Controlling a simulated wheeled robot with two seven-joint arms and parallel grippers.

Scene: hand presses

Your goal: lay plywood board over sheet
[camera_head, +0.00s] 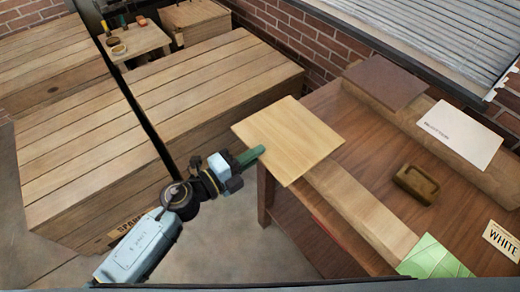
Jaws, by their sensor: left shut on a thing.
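The plywood board (292,135) is a pale, thin square panel at the near-left corner of the table. My left gripper (252,156) is shut on the board's left edge, and the board reaches over the table corner; I cannot tell how far above the top it is. A white sheet (460,132) with small dark print lies flat at the right, on a light wooden strip, apart from the board. A green sheet (435,259) with pale lines lies at the table's front. I cannot tell which sheet the task means. My right gripper is not in view.
The dark wooden table (375,150) also holds a brown block with a hollow (416,185), a dark brown panel (385,82), a pale wooden strip (365,205) and a "WHITE" card (503,240). Large wooden crates (215,85) stand at the left. A brick wall and shutter stand behind.

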